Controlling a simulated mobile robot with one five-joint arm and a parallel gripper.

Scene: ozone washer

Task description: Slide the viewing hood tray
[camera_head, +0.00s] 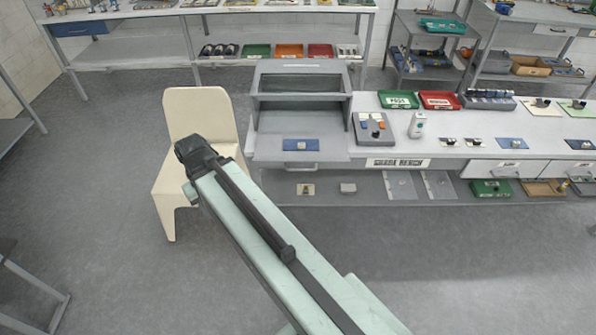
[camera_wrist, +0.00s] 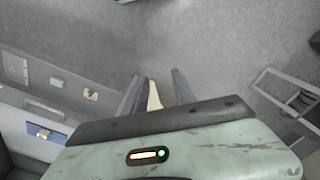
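The viewing hood (camera_head: 300,85) is a grey box with a dark window, standing at the left end of the bench. Its tray (camera_head: 268,150) is a flat grey plate at the hood's open front. A blue pad (camera_head: 287,145) with a small grey piece lies on it, and a handle (camera_head: 301,166) shows below its front edge. The blue pad also appears at lower left in the wrist view (camera_wrist: 38,130). My gripper (camera_wrist: 158,78) is open in the wrist view, pointing over the floor, apart from the tray. In the head view I cannot make out its fingers.
A cream chair (camera_head: 198,103) stands left of the hood, close to my arm; a cream sliver shows between my fingers. The bench (camera_head: 460,128) runs right, with a lower shelf (camera_head: 375,188). A shelving rack (camera_head: 130,45) stands behind. Floor in front is clear.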

